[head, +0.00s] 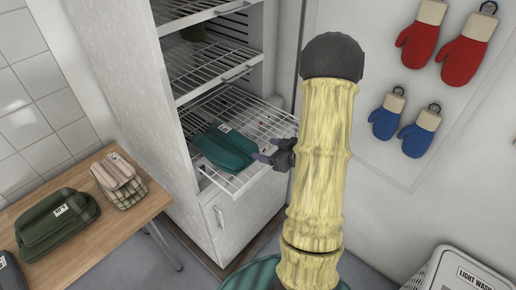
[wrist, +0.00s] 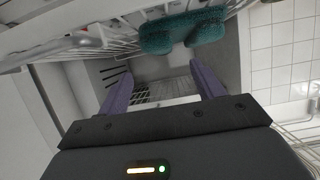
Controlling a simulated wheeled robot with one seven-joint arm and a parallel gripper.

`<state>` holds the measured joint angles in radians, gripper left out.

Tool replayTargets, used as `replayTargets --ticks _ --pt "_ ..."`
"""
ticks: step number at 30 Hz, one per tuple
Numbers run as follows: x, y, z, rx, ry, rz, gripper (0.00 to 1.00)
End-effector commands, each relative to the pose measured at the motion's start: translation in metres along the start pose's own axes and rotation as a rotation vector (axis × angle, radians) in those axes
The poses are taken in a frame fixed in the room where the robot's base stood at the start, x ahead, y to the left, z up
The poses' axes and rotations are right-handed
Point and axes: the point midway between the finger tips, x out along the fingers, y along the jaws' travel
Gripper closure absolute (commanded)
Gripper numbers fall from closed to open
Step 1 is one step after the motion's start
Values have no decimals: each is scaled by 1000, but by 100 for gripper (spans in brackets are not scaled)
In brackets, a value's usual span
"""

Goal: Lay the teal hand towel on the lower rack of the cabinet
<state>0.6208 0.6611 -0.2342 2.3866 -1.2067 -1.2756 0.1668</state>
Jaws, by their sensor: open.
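The teal hand towel (head: 224,147) lies folded, with a small white label, on the lower wire rack (head: 262,120) of the white cabinet (head: 140,75). This rack is slid out toward the front. In the wrist view the towel (wrist: 182,32) shows at the top, resting on the rack wires (wrist: 75,40). My gripper (head: 267,150) is just to the right of the towel, near the rack's right side, with its purple fingers apart and nothing between them. The wrist view also shows the gripper (wrist: 160,80) open and empty, apart from the towel.
A wooden table (head: 125,205) at left bears a dark green folded cloth (head: 58,220) and a checked one (head: 118,182). Red mitts (head: 467,50) and blue mitts (head: 418,135) hang right. A white basket (head: 445,270) stands lower right.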

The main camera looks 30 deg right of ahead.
Motion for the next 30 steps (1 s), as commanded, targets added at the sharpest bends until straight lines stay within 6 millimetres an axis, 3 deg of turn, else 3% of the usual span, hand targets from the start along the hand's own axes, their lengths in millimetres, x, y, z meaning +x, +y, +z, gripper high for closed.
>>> replayTargets --ticks 3,9,30 --pt "-23 1 0 0 1 4 33" --pt "-42 1 0 1 1 3 33" --pt "-39 1 -2 -11 -21 21 33"
